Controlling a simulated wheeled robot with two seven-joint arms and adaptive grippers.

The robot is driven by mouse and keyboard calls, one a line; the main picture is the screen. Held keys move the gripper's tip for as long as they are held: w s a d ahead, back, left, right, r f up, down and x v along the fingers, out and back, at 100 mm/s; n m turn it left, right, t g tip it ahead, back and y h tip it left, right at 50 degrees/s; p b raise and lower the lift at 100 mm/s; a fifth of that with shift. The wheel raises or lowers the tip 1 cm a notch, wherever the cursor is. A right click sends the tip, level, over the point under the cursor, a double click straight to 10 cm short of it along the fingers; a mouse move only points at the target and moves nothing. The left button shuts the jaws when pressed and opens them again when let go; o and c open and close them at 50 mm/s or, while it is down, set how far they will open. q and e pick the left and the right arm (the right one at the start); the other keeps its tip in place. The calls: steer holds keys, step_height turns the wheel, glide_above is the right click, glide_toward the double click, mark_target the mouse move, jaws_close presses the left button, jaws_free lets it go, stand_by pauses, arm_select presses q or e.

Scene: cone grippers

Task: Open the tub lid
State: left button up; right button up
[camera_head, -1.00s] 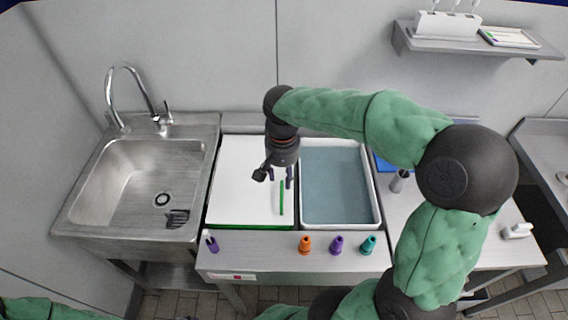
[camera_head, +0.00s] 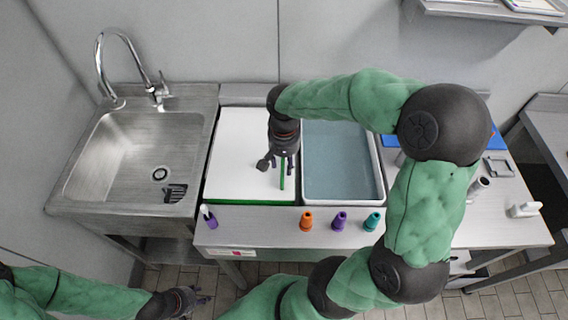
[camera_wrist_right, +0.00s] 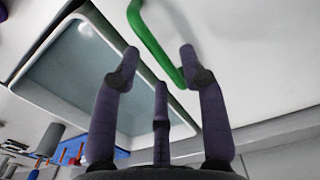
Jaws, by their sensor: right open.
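The tub lid (camera_head: 238,150) is a flat white panel lying on the left tub, with a green front edge. Its green bar handle (camera_head: 282,175) stands near the right side; it also shows in the right wrist view (camera_wrist_right: 152,40). My right gripper (camera_head: 284,165) is over the lid at the handle. In the right wrist view its fingers (camera_wrist_right: 160,62) are spread, with the handle near the right fingertip; I cannot tell whether they touch. My left gripper (camera_head: 198,300) is low at the left, in front of the counter and away from the lid; its fingers are too small to read.
An open water-filled tub (camera_head: 381,190) stands right of the lid. Orange (camera_head: 306,221), purple (camera_head: 339,221) and teal (camera_head: 372,221) cones line the counter's front, with another purple cone (camera_head: 210,218) at left. A steel sink (camera_head: 62,190) is farther left.

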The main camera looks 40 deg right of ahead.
steer(key=shift+f, duration=0.2)
jaws_close()
steer(key=shift+r, duration=0.15)
